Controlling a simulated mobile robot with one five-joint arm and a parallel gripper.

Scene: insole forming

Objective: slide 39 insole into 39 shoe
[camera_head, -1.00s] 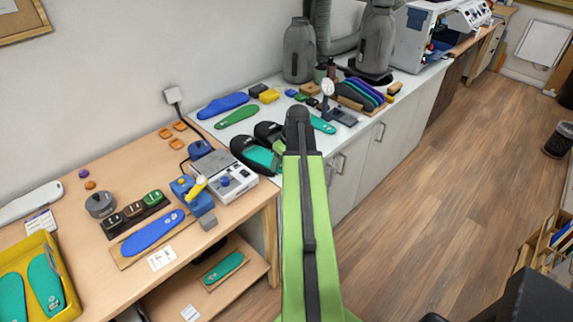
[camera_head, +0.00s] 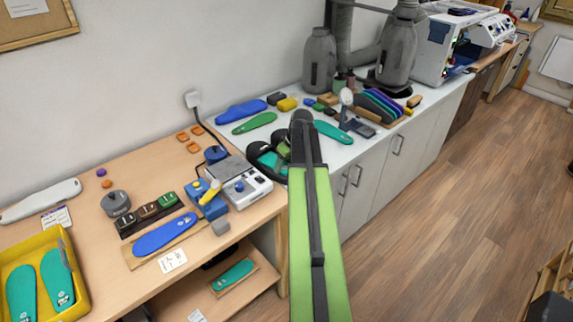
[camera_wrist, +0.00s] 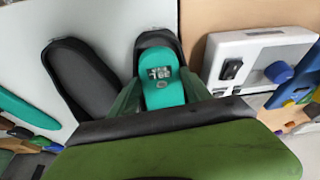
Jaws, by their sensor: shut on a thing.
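A teal insole (camera_wrist: 165,92) with a printed label is between the green fingers of my gripper (camera_wrist: 160,98) in the wrist view. Its far end lies over the opening of a black shoe (camera_wrist: 157,40); how deep it sits cannot be told. A second black shoe (camera_wrist: 82,75) is beside it on the left, apart from my gripper. In the head view the black shoes (camera_head: 257,150) stand at the near end of the white counter, with the teal insole (camera_head: 268,159) at them. My arm hides part of them there. The label's number is not clearly readable.
A white and grey device (camera_head: 243,185) with a blue knob stands close by the shoes. Other insoles, blue (camera_head: 241,111) and green (camera_head: 255,123), lie farther back on the counter. A yellow tray (camera_head: 78,290) with teal insoles is at far left.

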